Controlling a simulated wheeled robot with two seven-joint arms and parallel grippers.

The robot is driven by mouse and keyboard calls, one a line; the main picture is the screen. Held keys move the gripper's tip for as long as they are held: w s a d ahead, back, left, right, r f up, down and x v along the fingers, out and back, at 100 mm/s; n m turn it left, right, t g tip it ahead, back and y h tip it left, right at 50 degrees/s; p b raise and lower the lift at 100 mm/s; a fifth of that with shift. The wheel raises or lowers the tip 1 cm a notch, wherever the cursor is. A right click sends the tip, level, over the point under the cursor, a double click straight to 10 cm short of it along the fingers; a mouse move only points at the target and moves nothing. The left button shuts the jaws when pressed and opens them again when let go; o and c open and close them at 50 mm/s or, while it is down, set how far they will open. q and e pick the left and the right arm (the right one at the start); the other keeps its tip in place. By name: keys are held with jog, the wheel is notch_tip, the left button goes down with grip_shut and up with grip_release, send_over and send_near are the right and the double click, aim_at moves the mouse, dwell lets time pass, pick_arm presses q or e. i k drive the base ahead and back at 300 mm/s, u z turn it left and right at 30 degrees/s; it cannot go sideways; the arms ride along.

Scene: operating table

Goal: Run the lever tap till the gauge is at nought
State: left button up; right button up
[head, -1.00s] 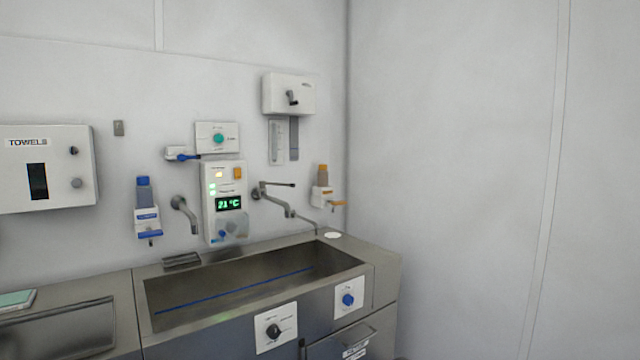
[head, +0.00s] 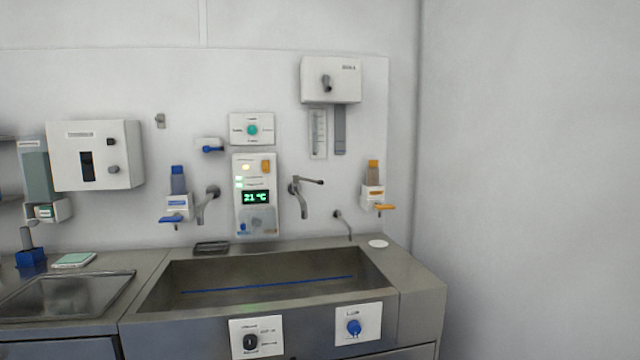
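The lever tap (head: 302,194) is on the wall right of the control panel, its lever pointing right and its spout hanging down over the trough sink. A clear upright gauge tube (head: 318,134) with markings hangs under a white wall box (head: 331,80); its reading is too small to tell. A grey strip (head: 340,130) hangs beside the tube. The control panel (head: 255,195) shows 21 °C in green. Neither of my grippers shows in the head view.
The steel trough sink (head: 170,285) has a blue line inside. A curved spout (head: 208,204), blue and orange bottle dispensers (head: 178,205) (head: 373,195) and a small thin spout (head: 343,222) are on the wall. A knob panel (head: 257,337) and blue-knob panel (head: 359,324) are on the front. A shallow basin (head: 70,298) lies left.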

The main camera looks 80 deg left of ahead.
aim_at(296, 179)
jog(key=u, duration=2.2)
